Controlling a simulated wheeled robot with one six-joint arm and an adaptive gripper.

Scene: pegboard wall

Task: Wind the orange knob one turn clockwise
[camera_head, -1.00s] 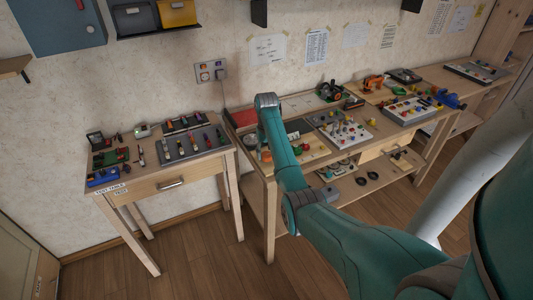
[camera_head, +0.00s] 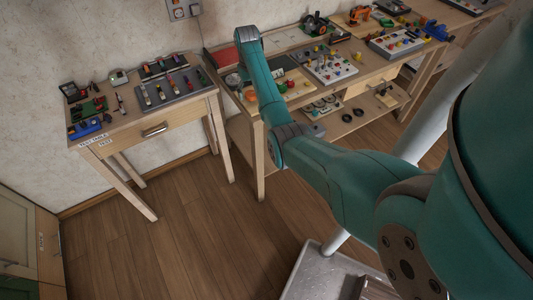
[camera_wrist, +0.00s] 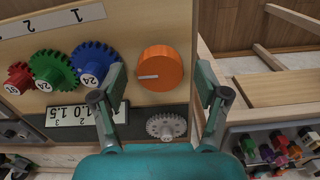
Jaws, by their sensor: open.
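The orange knob (camera_wrist: 161,69) is a round disc with a pale pointer line on its left half, mounted on a light wooden board (camera_wrist: 140,20); it shows in the wrist view just above centre. My gripper (camera_wrist: 165,82) is open, one finger to the lower left of the knob and the other to its right. The knob shows between and beyond the fingertips, and nothing is held. Whether the fingers reach its depth I cannot tell. In the head view my arm reaches over the workbench, and the gripper itself is hidden there.
Left of the knob are a blue gear (camera_wrist: 92,61), a green gear (camera_wrist: 51,68) and a red gear (camera_wrist: 17,78). A grey gear (camera_wrist: 166,126) and a number plate (camera_wrist: 84,117) sit below. A side table (camera_head: 140,112) with tools stands left of the bench.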

